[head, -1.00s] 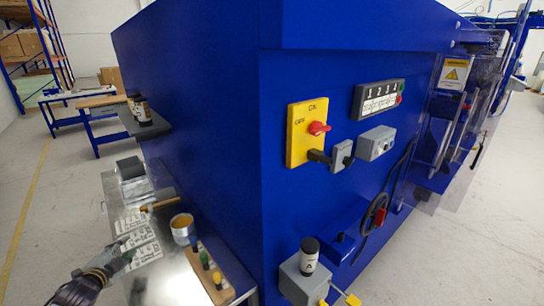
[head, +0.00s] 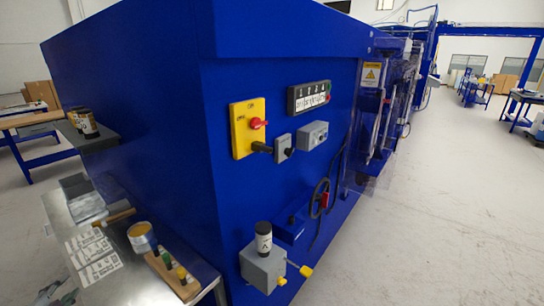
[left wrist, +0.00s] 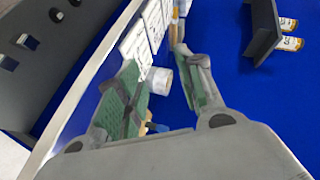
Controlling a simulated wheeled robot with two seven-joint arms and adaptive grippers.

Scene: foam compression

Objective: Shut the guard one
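On the right part of the blue machine's (head: 130,110) front face, clear guard panels (head: 383,130) stand in a row, seen at a steep angle. A yellow warning sign (head: 372,75) is by the nearest one. I cannot tell which panel is guard one or whether it is open. My left gripper shows only as a small part at the bottom left edge (head: 68,298), over the metal side table. In the left wrist view the left gripper (left wrist: 162,75) has its green-padded fingers apart, with nothing held; a pale tin (left wrist: 160,80) shows beyond them. My right gripper is not in view.
The metal side table (head: 120,285) holds labelled cards (head: 92,255), a tin (head: 142,237) and a wooden block with coloured knobs (head: 172,272). The floor (head: 430,230) to the right is clear.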

